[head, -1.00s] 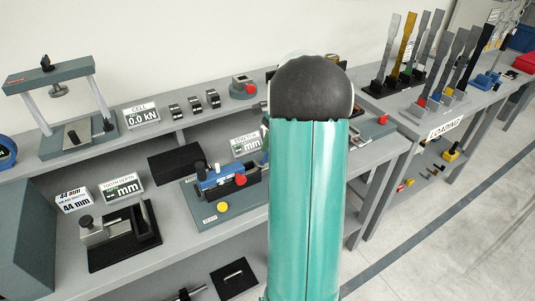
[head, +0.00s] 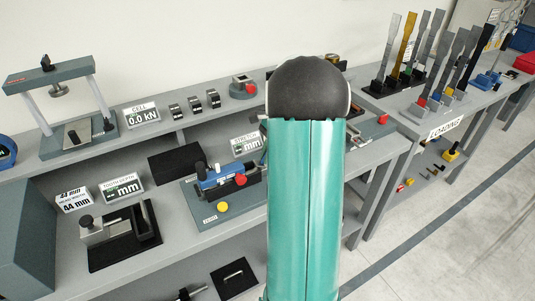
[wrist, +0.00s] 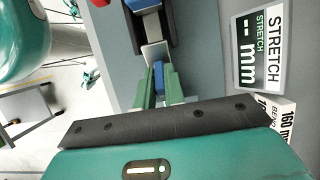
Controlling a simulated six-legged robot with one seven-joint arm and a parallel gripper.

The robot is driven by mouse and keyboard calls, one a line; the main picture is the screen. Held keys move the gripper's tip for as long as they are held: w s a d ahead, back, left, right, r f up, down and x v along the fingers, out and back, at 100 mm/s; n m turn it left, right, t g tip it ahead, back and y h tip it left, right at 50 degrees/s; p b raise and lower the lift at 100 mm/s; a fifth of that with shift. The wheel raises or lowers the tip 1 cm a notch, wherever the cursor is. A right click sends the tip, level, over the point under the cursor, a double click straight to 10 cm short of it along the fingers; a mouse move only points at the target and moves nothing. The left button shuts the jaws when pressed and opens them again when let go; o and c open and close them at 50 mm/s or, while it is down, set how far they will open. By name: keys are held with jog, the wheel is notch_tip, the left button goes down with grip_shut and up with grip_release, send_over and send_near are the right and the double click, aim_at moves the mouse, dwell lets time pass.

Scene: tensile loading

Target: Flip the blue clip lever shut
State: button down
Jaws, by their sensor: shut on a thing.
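The blue clip device (head: 222,178) sits on a grey base plate on the lower bench in the head view, with a red knob (head: 241,180) and a yellow button (head: 222,206). Its right end is partly hidden by my arm. In the wrist view, my gripper (wrist: 158,82) has its two green fingers close together around a narrow blue part (wrist: 158,76), which looks like the clip lever. A pale plate and another blue block lie just beyond the fingertips. In the head view my gripper is hidden behind my arm. The lever's exact angle cannot be told.
The stretch display (wrist: 258,48) stands right of the fingers in the wrist view, near a 160 mm sign (wrist: 282,118). A tooth depth gauge (head: 122,230) is left on the bench. A raised shelf behind holds a cell press (head: 62,75). Aisle floor is clear at right.

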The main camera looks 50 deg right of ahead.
jog(key=shift+a+r, duration=0.1)
jog(key=h, duration=0.1)
jog(key=a+g+h, duration=0.1)
jog(key=h, duration=0.1)
jog(key=shift+w+a+r, duration=0.15)
jog(key=shift+w, duration=0.15)
jog(key=shift+w+a+g+h, duration=0.1)
jog(key=shift+a+g+h, duration=0.2)
jog(key=shift+h, duration=0.55)
jog(key=shift+w+a+g+h, duration=0.1)
jog(key=shift+a+g+h, duration=0.15)
jog(key=shift+h, duration=0.6)
jog(key=c, duration=1.5)
grip_release()
jog(key=v, duration=1.3)
jog(key=shift+a+r, duration=0.15)
jog(key=shift+r, duration=0.25)
